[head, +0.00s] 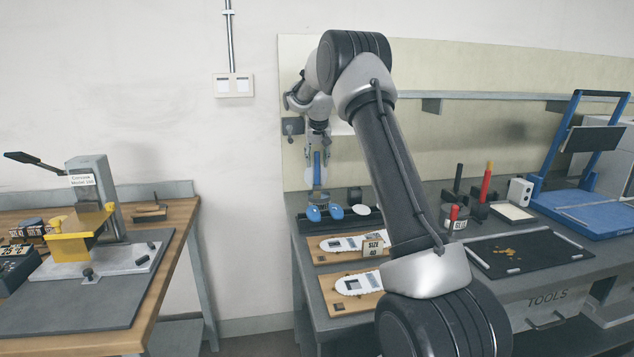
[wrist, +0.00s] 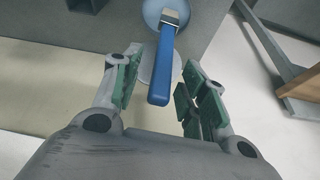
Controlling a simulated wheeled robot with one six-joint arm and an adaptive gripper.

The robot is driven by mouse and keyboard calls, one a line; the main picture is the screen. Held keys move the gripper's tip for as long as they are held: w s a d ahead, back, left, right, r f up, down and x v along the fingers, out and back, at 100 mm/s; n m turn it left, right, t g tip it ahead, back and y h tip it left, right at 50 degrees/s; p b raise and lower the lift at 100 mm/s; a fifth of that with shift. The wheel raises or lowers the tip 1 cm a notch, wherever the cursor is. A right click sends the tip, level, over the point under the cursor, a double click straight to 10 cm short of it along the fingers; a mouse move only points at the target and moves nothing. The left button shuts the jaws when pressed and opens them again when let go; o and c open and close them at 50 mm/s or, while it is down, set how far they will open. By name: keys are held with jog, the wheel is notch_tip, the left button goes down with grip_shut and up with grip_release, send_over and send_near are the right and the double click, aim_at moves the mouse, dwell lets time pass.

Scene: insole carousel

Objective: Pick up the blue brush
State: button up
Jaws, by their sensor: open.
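The blue brush (wrist: 161,75) shows in the wrist view, its long blue handle pointing toward my gripper (wrist: 158,90) and lying between the two open fingers. A metal collar joins the handle to a rounded base at the top of the picture. In the head view the brush (head: 317,168) stands upright at the back left of the grey bench. My gripper (head: 318,152) is above and around its handle there. The fingers are apart, and gaps show on both sides of the handle in the wrist view.
Several blue-topped items (head: 336,211) stand in a row by the brush. White insoles on wooden boards (head: 335,257) lie in front. A red-handled tool (head: 485,182), a black mat (head: 520,262) and a blue-framed press (head: 585,205) are to the right. A separate wooden bench (head: 178,215) stands left.

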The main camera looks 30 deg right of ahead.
grip_shut()
